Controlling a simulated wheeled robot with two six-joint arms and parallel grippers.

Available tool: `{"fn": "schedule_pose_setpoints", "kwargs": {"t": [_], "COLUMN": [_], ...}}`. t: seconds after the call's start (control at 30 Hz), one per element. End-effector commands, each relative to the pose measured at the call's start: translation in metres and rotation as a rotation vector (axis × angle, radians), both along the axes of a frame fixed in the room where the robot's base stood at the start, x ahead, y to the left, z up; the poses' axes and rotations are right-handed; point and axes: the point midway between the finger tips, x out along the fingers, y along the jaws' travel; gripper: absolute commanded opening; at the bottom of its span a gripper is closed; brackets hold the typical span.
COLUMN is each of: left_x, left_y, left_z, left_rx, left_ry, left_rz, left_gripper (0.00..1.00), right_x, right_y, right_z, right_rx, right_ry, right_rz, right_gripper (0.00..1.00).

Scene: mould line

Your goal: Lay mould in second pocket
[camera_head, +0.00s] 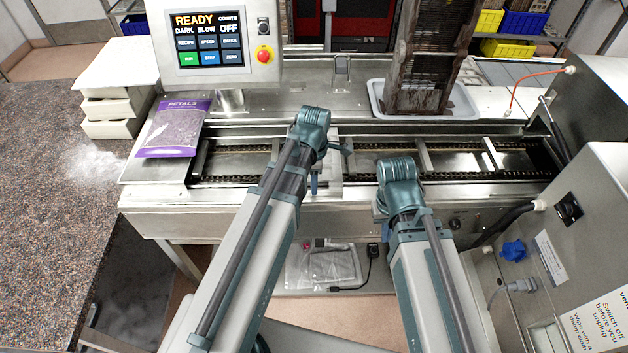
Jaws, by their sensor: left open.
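The metal conveyor (225,165) runs across the machine, with chains along both sides and crossbars dividing it into pockets. My left gripper (330,166) is over the conveyor left of its middle, partly hidden by its own wrist, with its fingers apart. A pale flat piece (331,186) shows beneath it; I cannot tell whether this is a mould or part of the conveyor. My right wrist is over the conveyor's front edge, right of the left one, and hides its fingers.
A purple petals bag (174,128) lies at the conveyor's left end. A control panel (212,45) reading READY stands behind it. White boxes (115,105) sit on the speckled counter (45,170) at left. A grey machine housing (585,215) closes off the right.

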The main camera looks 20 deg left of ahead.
Motion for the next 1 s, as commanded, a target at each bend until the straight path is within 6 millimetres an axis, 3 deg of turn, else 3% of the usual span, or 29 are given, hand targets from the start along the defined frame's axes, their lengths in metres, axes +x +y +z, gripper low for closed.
{"fn": "schedule_pose_setpoints", "kwargs": {"t": [0.03, 0.6, 0.77, 1.0], "left_x": [0.000, -0.002, -0.002, -0.002], "left_y": [0.000, -0.001, -0.001, -0.001], "left_z": [0.015, 0.099, 0.109, 0.108], "left_rx": [0.000, 0.000, 0.000, 0.000], "left_ry": [0.000, 0.000, 0.000, 0.000], "left_rz": [0.000, 0.000, 0.000, 0.000], "left_gripper": [0.43, 0.43, 0.43, 0.43], "right_x": [0.000, -0.001, -0.001, -0.001], "right_y": [0.000, 0.000, 0.000, 0.000], "right_z": [0.015, 0.099, 0.109, 0.109], "right_rx": [0.000, 0.000, 0.000, 0.000], "right_ry": [0.000, 0.004, 0.003, 0.003], "right_rz": [-0.001, -0.002, -0.010, -0.013], "right_gripper": [0.00, 0.00, 0.00, 0.00]}}
